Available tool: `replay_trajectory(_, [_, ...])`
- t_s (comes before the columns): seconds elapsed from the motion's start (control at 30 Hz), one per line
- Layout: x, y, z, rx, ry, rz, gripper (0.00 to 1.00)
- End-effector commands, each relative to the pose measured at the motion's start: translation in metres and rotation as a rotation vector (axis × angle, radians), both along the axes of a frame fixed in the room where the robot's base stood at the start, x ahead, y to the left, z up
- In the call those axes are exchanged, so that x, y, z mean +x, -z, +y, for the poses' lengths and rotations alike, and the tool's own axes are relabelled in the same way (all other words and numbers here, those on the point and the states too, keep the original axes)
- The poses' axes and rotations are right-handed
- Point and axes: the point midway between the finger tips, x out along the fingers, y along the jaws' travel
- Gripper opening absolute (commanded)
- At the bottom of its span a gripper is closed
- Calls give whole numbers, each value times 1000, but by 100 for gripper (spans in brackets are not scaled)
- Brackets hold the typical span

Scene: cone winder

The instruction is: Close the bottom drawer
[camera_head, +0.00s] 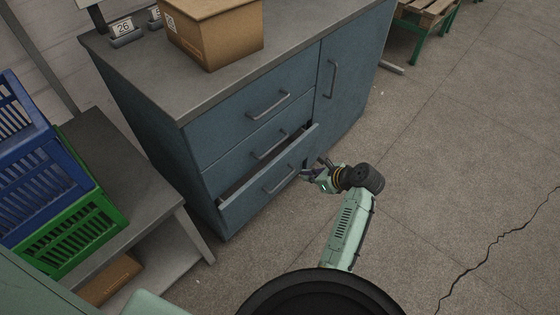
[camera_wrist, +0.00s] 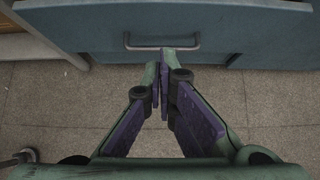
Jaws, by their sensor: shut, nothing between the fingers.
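The bottom drawer (camera_head: 262,184) of the blue cabinet stands partly pulled out, with a dark gap showing along its top edge. Its grey bar handle (camera_head: 280,179) is on the front panel. My gripper (camera_head: 306,174) is at the right end of the drawer front, low over the floor. In the wrist view the gripper (camera_wrist: 161,70) is shut and empty, its fingertips together just below the drawer's handle (camera_wrist: 162,42). The drawer front (camera_wrist: 230,28) fills the top of that view. Whether the fingertips touch the drawer I cannot tell.
The cabinet top (camera_head: 150,62) bears a cardboard box (camera_head: 212,35). Two drawers above are shut, as is the door (camera_head: 345,75) at right. A grey bench (camera_head: 150,195) with blue and green crates (camera_head: 70,225) stands at left. The floor (camera_head: 450,170) at right is clear.

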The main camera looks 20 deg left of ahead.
Motion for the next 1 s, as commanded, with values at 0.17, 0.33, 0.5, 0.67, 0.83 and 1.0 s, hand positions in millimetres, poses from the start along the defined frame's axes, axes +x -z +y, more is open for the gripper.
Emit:
replay_trajectory(0.17, [3,13,13,-1,-1,7,0])
replay_trajectory(0.33, [12,37,38,-2,-3,7,0])
replay_trajectory(0.5, [22,62,63,-1,-3,5,0])
replay_trajectory(0.67, [31,66,86,-1,-3,0,0])
replay_trajectory(0.83, [36,67,101,0,-2,2,0])
replay_trajectory(1.0, [38,67,106,0,0,2,0])
